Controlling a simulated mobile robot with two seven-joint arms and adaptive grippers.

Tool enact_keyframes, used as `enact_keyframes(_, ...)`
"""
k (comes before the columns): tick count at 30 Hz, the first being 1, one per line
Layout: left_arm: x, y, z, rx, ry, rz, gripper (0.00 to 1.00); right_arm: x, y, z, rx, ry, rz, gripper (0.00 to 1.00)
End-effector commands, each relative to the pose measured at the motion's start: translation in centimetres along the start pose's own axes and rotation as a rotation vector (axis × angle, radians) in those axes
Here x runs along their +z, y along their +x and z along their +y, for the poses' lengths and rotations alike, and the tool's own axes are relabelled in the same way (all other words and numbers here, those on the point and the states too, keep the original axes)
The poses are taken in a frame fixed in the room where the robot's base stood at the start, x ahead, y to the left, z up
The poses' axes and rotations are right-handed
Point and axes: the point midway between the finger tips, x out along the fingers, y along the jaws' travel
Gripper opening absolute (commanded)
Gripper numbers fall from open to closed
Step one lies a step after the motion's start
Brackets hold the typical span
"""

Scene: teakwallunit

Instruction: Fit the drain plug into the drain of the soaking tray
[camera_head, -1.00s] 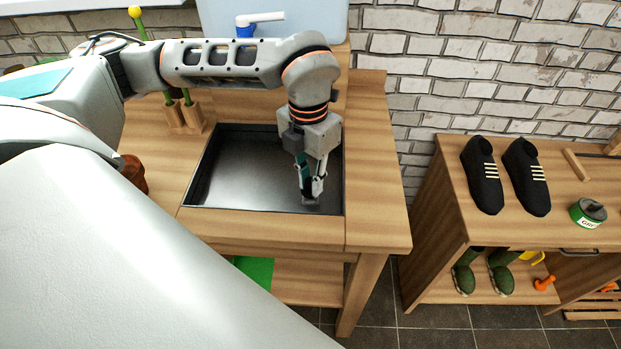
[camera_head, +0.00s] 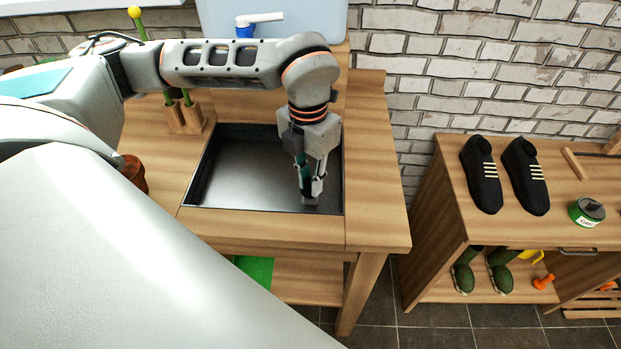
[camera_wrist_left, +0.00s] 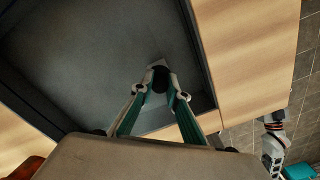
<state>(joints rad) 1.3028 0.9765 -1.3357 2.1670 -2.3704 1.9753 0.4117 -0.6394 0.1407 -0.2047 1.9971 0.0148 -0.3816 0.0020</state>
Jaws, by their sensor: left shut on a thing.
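The soaking tray (camera_head: 240,175) is a dark, shallow square basin sunk in the wooden bench. My left gripper (camera_head: 310,196) reaches down into its front right corner and also shows in the left wrist view (camera_wrist_left: 160,90). Its fingers are shut on a small dark piece, the drain plug (camera_wrist_left: 160,76). A lighter grey patch (camera_wrist_left: 150,66) shows at the fingertips on the tray floor. The drain opening is hidden behind the plug and fingers; I cannot tell whether the plug touches it. Part of my right arm (camera_wrist_left: 275,145) shows at the right of the wrist view; its jaws are unclear.
The tray's walls stand close to my left gripper at the front and right. Black shoes (camera_head: 484,175) and a green tin (camera_head: 587,212) stand on a bench to the right. A blue-handled white tap (camera_head: 246,27) is at the back.

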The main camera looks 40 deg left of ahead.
Motion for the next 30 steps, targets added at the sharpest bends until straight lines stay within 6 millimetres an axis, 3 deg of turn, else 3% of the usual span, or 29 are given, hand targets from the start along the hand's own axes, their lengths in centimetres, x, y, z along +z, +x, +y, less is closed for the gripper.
enact_keyframes(30,-0.01,0.73,0.03,0.0,0.0,0.001,0.0,0.21,0.16,0.0,0.0,0.0,-0.002,0.89)
